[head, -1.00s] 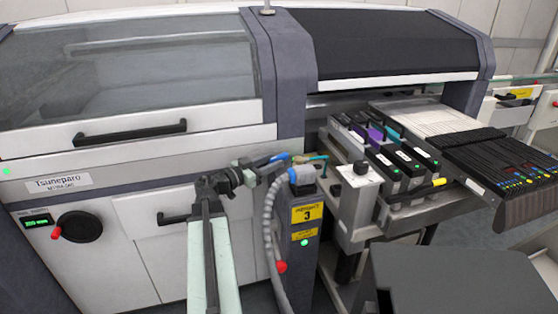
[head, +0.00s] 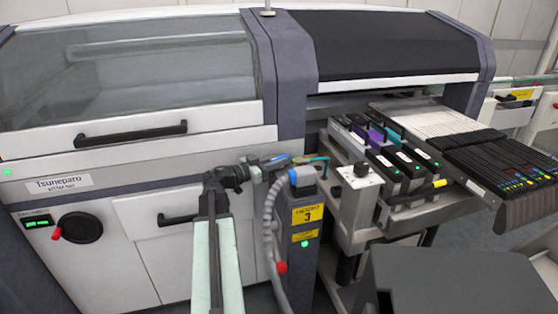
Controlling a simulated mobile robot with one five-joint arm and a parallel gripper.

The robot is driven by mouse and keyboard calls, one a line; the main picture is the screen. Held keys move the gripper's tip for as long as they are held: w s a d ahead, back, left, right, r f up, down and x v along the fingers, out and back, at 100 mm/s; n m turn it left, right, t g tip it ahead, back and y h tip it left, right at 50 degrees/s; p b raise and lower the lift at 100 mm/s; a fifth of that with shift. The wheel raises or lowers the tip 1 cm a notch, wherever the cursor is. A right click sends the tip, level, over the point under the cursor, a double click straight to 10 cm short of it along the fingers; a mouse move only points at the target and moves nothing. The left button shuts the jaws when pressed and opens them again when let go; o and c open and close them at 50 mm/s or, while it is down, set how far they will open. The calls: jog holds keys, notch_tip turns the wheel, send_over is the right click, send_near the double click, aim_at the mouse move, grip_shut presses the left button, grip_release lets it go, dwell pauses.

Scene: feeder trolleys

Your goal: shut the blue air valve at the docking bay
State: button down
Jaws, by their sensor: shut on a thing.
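The docking bay is a grey post (head: 305,262) with a yellow label marked 3, in front of the machine. The blue air valve (head: 277,160) is at its top, with its handle pointing left. A brass-coloured fitting with a thin teal line (head: 314,160) is just right of it. My gripper (head: 267,164) reaches in from the left and is shut on the blue handle. Its jaws hide part of the handle, and the valve's exact angle is hard to tell.
A grey hose (head: 268,225) with a blue-and-white connector (head: 302,176) hangs close to my gripper. A red knob (head: 281,267) is low on the post. A feeder trolley with several feeders (head: 400,160) stands to the right. The large machine (head: 150,220) fills the left.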

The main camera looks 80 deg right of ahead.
jog(key=shift+w+d, duration=0.1)
jog(key=c, duration=1.3)
grip_release()
jog(key=v, duration=0.8)
jog(key=shift+d, duration=0.1)
